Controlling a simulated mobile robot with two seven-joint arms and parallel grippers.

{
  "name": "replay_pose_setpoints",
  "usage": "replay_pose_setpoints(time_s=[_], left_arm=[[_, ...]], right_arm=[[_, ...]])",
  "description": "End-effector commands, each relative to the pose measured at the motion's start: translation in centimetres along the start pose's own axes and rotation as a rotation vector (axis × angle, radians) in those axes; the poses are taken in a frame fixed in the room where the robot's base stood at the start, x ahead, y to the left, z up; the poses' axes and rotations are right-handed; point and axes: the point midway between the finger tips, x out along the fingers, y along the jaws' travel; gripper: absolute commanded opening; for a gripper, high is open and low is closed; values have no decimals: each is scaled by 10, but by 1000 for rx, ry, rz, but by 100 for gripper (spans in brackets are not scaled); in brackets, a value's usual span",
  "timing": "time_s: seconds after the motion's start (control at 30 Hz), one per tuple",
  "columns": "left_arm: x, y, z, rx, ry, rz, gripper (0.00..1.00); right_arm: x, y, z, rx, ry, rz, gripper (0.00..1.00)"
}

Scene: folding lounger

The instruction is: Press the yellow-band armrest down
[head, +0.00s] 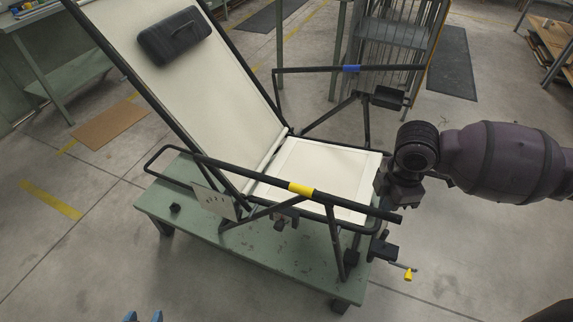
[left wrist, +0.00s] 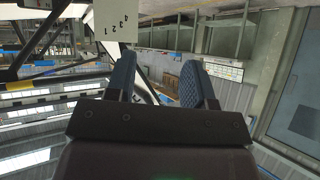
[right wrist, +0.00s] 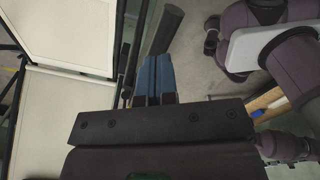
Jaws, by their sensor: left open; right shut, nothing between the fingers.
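The yellow band (head: 301,188) wraps the black near armrest (head: 237,170) of the lounger. This armrest slopes gently down to the right, above the white seat (head: 318,170). A notched plate (head: 214,203) hangs below it; its numbers show in the left wrist view (left wrist: 112,22). My left gripper (head: 143,317) is open and empty at the bottom edge, left of and apart from the armrest. My right gripper (right wrist: 154,78) is shut and empty by the seat's front end. A dark bar (right wrist: 168,32) lies just beyond its fingertips; contact is unclear. Its fingers are hidden in the head view.
The lounger stands on a green bench (head: 270,262). The far armrest has a blue band (head: 351,69). A small yellow-tipped lever (head: 408,274) sticks out at the bench's right end. A black headrest pillow (head: 174,35) is on the backrest.

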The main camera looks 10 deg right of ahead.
Motion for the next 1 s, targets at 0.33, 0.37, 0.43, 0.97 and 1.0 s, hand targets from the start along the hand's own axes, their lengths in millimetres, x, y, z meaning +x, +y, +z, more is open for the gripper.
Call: replay_pose_setpoints(time_s=[0.33,0.37,0.43,0.97,1.0], left_arm=[[-15,-4,-21,-4,16,-6,48],[-16,-4,-23,-4,18,-7,48],[-18,-5,-28,-4,23,-7,48],[-36,-8,-67,-5,50,-9,48],[-37,-9,-69,-4,51,-10,48]], right_arm=[[-32,0,0,0,1,3,0],[-33,0,0,1,0,3,0],[-37,0,0,1,0,3,0],[-68,0,0,0,0,2,0],[-70,0,0,0,0,1,0]])
